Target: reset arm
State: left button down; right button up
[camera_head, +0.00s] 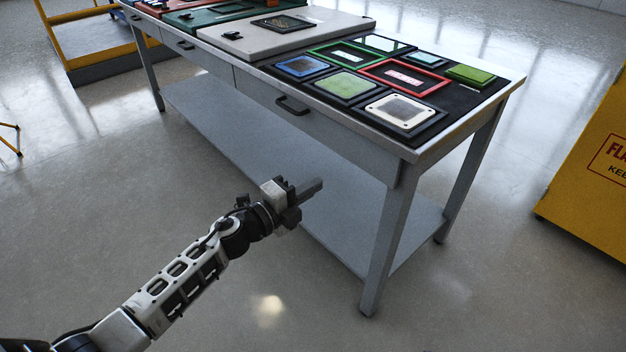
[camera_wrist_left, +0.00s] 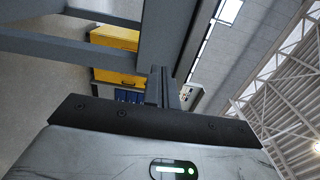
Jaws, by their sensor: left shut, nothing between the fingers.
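My left gripper (camera_head: 308,190) reaches in from the lower left in the head view. It is in the air in front of the grey workbench (camera_head: 345,143), below the level of its top and apart from it as far as I can tell. The gripper is shut and empty. In the left wrist view its closed fingers (camera_wrist_left: 162,88) point away from the camera, with the bench's grey parts beside them. My right gripper is not in view.
The bench top carries a black mat (camera_head: 455,118) with several coloured frames and panels, and a white board (camera_head: 290,30) further back. A drawer handle (camera_head: 292,106) sticks out in front. A yellow cabinet (camera_head: 592,165) stands at right.

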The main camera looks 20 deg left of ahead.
pick_arm(q)
jog(key=s+d+n+g+y+p, duration=0.2)
jog(key=s+n+p, duration=0.2)
jog(key=s+n, duration=0.6)
jog(key=s+d+n+g+y+p, duration=0.2)
jog(key=s+n+p, duration=0.3)
jog(key=s+n, duration=0.6)
jog(key=s+g+y, duration=0.1)
jog(key=s, duration=0.2)
jog(key=shift+s+n, duration=0.3)
jog(key=shift+s, duration=0.05)
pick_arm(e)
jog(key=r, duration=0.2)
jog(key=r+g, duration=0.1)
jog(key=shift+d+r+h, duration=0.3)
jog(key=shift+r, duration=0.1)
pick_arm(q)
jog(key=shift+d, duration=0.1)
